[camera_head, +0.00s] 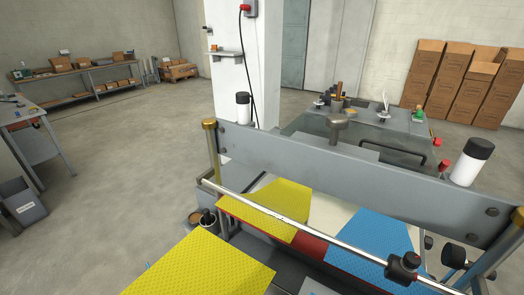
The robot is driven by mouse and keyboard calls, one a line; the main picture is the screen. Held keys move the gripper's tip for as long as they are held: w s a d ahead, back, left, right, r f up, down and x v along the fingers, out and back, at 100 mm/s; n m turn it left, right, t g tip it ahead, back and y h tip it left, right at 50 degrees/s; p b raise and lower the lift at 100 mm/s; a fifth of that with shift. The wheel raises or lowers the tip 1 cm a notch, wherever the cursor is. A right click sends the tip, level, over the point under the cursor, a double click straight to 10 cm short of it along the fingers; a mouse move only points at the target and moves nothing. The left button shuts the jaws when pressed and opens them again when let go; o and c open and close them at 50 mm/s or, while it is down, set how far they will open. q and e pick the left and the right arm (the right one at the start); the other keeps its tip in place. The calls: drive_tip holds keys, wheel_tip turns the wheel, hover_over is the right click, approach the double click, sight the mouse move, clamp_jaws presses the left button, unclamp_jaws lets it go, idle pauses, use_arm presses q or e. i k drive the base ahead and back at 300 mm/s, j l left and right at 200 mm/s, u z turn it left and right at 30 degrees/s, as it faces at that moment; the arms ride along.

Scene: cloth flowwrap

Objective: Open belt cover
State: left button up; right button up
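A grey machine frame with a long grey crossbar (350,178) stands in front of me. Behind a shiny horizontal rod (290,222) are a perforated yellow panel (280,205) and a perforated blue panel (372,245), with a pale surface between them and a red strip (311,245) below. Another perforated yellow panel (200,266) is nearer, at the bottom. I cannot tell which panel is the belt cover or whether it is hinged. Neither of my grippers is in view.
Black knobs stick out at the front right (404,267) and near the left post (208,216). White cylinders with black caps stand behind the crossbar (472,162). A workbench (370,125) is behind, with cardboard boxes (455,85) at the far right.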

sight(237, 177)
drive_tip(key=j+z, duration=0.3)
drive_tip(key=j, duration=0.65)
drive_tip(key=j+z, duration=0.35)
drive_tip(key=j, duration=0.65)
